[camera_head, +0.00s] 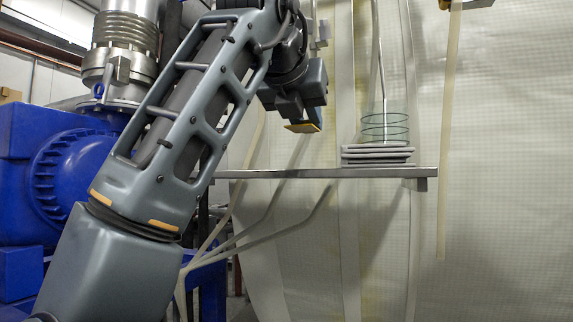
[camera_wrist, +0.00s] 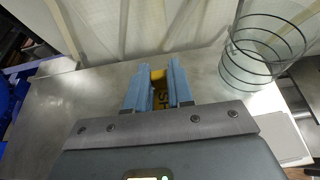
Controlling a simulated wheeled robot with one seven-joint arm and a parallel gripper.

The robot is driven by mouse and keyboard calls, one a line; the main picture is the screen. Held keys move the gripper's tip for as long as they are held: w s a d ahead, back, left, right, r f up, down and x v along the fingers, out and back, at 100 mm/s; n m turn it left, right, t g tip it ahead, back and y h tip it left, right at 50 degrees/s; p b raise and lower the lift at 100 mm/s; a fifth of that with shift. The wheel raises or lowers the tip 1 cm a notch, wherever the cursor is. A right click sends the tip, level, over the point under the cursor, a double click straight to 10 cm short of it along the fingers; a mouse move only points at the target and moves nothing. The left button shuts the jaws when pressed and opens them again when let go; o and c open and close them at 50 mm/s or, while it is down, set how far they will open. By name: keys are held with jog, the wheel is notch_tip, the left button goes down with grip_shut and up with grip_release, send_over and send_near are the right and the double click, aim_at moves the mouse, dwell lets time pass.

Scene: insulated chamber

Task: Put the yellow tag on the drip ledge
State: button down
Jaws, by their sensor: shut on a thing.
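My gripper (camera_head: 302,118) is shut on the yellow tag (camera_head: 302,127), which shows as a thin flat yellow piece below the fingers in the head view. In the wrist view the blue-grey fingers of my gripper (camera_wrist: 158,82) hold the tag (camera_wrist: 158,75), and most of it is hidden between them. The drip ledge (camera_head: 270,174) is a narrow metal shelf against the pale chamber wall. The tag is held above the left part of the ledge, apart from it. The ledge's bare top (camera_wrist: 85,95) spreads below the fingers in the wrist view.
A clear glass cylinder with dark rings (camera_head: 385,127) stands on a stack of pale slabs (camera_head: 378,154) at the right of the ledge. It is also in the wrist view (camera_wrist: 262,52). The ledge's left part is clear. Blue machinery (camera_head: 65,160) stands at the left.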

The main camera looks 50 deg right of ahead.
jog(key=shift+f, duration=3.15)
jog(key=shift+f+b, duration=0.2)
jog(key=shift+b, duration=0.2)
jog(key=c, duration=1)
grip_release()
jog(key=shift+s+a+r, duration=0.1)
jog(key=shift+a+r, duration=0.1)
jog(key=shift+r, duration=0.1)
jog(key=v, duration=1.1)
jog(key=shift+a, duration=0.3)
